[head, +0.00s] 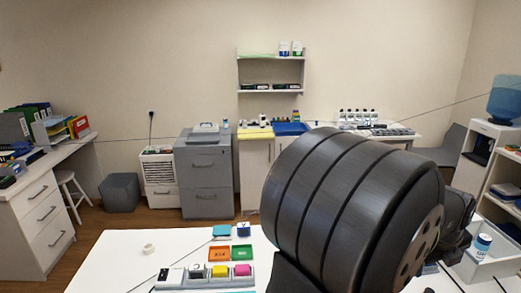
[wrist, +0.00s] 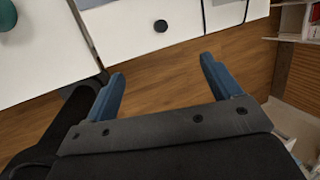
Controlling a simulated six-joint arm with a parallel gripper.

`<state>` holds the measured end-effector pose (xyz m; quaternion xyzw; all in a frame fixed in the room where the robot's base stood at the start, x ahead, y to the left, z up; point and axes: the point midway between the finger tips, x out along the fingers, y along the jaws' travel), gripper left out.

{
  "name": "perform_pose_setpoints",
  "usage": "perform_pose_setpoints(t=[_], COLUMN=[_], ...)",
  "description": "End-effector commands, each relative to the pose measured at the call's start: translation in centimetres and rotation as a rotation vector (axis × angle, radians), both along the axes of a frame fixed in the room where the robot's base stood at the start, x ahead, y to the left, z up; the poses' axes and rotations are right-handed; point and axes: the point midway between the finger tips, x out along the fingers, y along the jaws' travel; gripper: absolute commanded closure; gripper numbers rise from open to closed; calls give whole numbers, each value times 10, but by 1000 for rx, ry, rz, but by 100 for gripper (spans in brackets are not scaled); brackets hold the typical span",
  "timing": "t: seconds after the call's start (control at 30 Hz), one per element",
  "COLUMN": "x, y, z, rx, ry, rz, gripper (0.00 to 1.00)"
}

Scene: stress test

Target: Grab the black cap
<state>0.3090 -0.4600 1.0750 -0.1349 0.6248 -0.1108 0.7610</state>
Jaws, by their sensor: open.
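In the wrist view, a small dark round thing (wrist: 160,26) lies on a white surface near the top edge; it may be the black cap, but it is too small to be sure. My gripper (wrist: 163,77) has two blue fingers spread wide apart, with nothing between them but a view of the wooden floor. The dark round thing is beyond the fingertips, apart from them. In the head view, my large black arm link hides much of the table's right side, and I cannot make out a black cap.
A dark green round thing (wrist: 7,16) sits at the wrist view's top left.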

Motion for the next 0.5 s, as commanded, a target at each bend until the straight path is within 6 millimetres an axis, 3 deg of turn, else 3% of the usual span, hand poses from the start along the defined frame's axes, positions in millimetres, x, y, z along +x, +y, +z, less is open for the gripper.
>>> perform_pose_setpoints(t=[0.03, 0.13, 0.17, 0.5], x=[0, 0, 0, 0], y=[0, 0, 0, 3], z=[0, 0, 0, -5], rx=[0, 0, 0, -7], ry=[0, 0, 0, 36], rz=[0, 0, 0, 49], gripper=[28, 47, 50, 50])
